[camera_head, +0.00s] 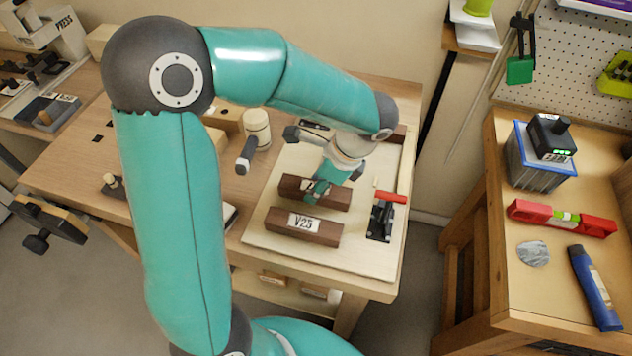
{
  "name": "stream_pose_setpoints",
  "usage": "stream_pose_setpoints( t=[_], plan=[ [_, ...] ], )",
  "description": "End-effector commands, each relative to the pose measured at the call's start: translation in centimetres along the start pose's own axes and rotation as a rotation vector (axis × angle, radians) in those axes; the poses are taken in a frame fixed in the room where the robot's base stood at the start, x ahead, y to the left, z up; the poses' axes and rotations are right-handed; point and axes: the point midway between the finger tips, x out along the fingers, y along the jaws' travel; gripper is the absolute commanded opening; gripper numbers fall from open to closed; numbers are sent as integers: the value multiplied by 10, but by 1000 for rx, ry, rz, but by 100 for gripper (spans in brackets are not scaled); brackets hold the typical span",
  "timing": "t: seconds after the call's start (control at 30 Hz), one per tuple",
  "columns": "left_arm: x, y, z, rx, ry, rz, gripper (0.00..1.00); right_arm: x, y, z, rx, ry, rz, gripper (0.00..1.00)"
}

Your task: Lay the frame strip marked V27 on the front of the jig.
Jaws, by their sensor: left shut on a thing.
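A dark brown strip marked V25 (290,231) lies on the front part of the pale jig board (372,262). A second dark brown strip (290,185) is just behind it, roughly parallel and apart from it. My left gripper (318,190) comes down over this second strip and is shut on it, near its middle. The gripper hides most of its label, so I cannot read the mark. I cannot tell whether this strip touches the board. My right gripper is out of view.
A black toggle clamp with a red handle (391,196) stands at the board's right side. Another dark piece (398,133) lies at the back right. A separate side bench (555,285) holds tools.

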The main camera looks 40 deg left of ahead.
Motion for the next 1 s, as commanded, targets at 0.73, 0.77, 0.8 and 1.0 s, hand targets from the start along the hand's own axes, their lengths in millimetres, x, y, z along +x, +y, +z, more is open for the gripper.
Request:
stream_pose_setpoints(
  t=[0.73, 0.77, 0.8, 1.0],
  plan=[
    [6, 0, -2, 0, 0, 0, 2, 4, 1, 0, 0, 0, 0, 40],
    [6, 0, -2, -1, 0, 0, 2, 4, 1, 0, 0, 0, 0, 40],
    [7, 0, -3, -1, 0, 0, 2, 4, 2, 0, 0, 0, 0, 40],
    [6, 0, -2, -1, 0, 0, 63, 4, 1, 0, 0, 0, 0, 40]
  ],
)
